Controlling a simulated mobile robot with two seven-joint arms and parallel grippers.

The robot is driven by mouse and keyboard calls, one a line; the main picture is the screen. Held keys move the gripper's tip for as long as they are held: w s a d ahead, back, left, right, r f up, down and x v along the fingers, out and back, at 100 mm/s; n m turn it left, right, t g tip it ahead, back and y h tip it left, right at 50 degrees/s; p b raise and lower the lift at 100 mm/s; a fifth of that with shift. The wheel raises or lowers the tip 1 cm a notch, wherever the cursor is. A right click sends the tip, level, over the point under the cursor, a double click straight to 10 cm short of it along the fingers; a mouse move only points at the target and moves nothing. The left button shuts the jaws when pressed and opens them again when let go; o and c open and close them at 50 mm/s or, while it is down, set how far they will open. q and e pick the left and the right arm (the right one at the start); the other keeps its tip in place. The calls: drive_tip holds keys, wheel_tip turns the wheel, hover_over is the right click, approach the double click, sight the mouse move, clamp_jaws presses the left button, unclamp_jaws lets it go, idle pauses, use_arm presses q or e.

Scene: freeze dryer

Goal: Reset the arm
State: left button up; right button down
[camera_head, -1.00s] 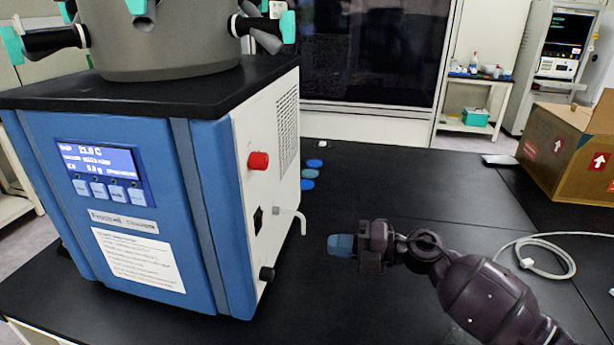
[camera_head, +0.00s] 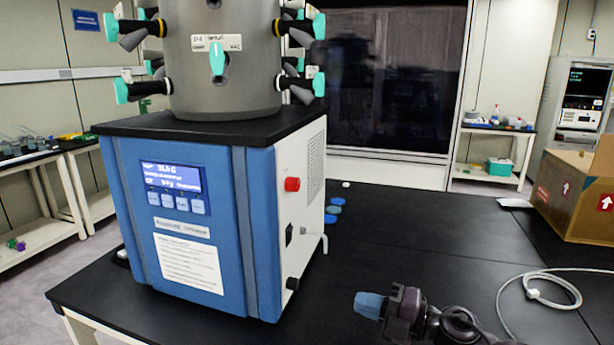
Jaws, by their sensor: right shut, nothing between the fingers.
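My right arm comes in from the bottom right, and its gripper (camera_head: 369,304) with bluish fingers is over the black table (camera_head: 430,235). The fingers are shut and empty, pointing left toward the machine. The blue and white freeze dryer (camera_head: 190,225) stands left of the gripper, with a clear gap between them. Its right side has a red knob (camera_head: 292,184), a black switch and a pale bent tube (camera_head: 316,238). A grey chamber with teal-handled valves (camera_head: 217,60) sits on top. My left gripper is not in view.
A cardboard box (camera_head: 575,195) stands at the right. A white cable (camera_head: 540,292) lies coiled on the table, right of my gripper. The table's middle is clear.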

drive_tip(key=s+d+f+m+t+h, duration=0.45)
drive_tip(key=d+m+h, duration=0.35)
drive_tip(key=m, duration=0.5)
drive_tip(key=s+d+f+m+t+h, duration=0.35)
drive_tip(key=s+d+m+h, duration=0.25)
drive_tip(key=m+h, duration=0.5)
drive_tip(key=s+d+f+m+g, duration=0.1)
drive_tip(key=s+f+m+g, duration=0.2)
drive_tip(key=s, duration=0.5)
drive_tip(key=s+d+f+m+g+y, duration=0.1)
drive_tip(key=s+f+g, duration=0.1)
drive_tip(key=s+g, duration=0.4)
drive_tip(key=s+f+m+g, duration=0.2)
drive_tip(key=s+f+g, duration=0.1)
drive_tip(key=s, duration=0.6)
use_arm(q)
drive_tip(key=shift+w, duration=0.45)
use_arm(e)
drive_tip(key=w+f+t, duration=0.7)
drive_tip(key=f, duration=0.3)
drive_tip(key=shift+d+f+n+t+y, duration=0.2)
drive_tip(key=shift+n+t+y, duration=0.1)
drive_tip(key=shift+y, duration=0.1)
